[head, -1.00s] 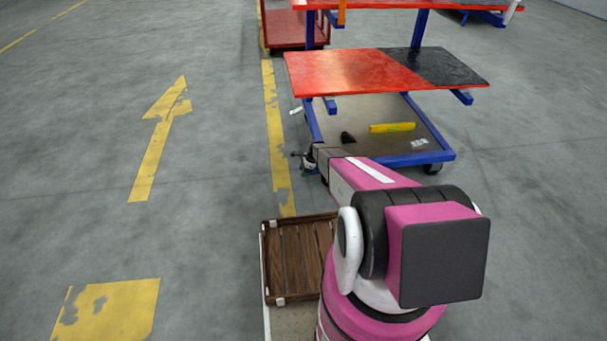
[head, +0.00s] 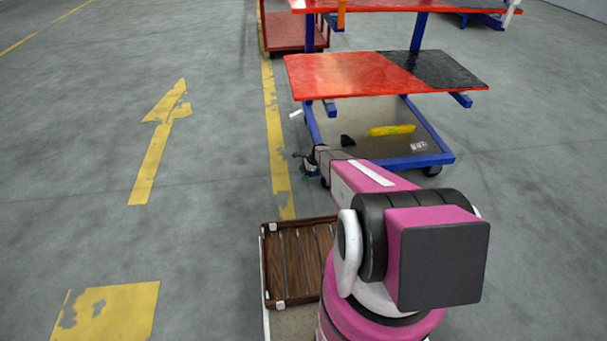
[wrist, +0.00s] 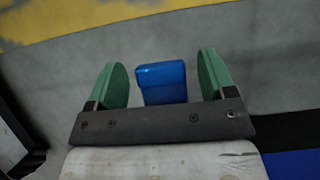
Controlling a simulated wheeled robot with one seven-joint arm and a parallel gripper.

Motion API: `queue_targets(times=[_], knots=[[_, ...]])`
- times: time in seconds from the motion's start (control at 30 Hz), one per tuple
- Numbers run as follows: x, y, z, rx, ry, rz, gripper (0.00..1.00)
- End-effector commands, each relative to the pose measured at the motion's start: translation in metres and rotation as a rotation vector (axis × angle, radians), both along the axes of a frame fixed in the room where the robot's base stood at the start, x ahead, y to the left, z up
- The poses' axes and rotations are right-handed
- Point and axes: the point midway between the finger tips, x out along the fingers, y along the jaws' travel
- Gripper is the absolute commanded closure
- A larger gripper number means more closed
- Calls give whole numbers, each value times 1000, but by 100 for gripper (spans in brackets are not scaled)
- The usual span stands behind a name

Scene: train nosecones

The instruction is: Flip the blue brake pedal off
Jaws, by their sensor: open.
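The blue brake pedal (wrist: 162,83) shows in the wrist view as a small blue block between the two green fingers. My gripper (wrist: 162,75) is open, with one finger on each side of the pedal and a gap on both sides. The pedal's lower end is hidden behind the gripper's dark bar. In the head view my gripper (head: 308,166) is small and low beside the near left corner of the blue cart frame (head: 415,161). The pedal cannot be made out there.
The cart has a red and black shelf (head: 345,75) above its grey lower deck, where a yellow piece (head: 392,130) lies. A wooden crate (head: 290,262) sits in front of me. The floor to the left is clear, with yellow markings (head: 160,135).

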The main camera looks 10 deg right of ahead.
Motion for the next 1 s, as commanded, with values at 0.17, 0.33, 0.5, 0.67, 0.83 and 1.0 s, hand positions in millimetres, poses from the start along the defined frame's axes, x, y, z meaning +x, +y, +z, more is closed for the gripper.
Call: queue_targets(times=[0.17,0.33,0.5,0.67,0.83,1.0], knots=[[0,-2,4,-1,0,0,23],[-1,-10,19,-1,0,0,23],[-1,-25,45,-1,-2,-1,23],[-1,-39,72,0,-2,-1,23],[-1,-50,91,0,0,-1,23],[0,-53,95,0,0,0,23]])
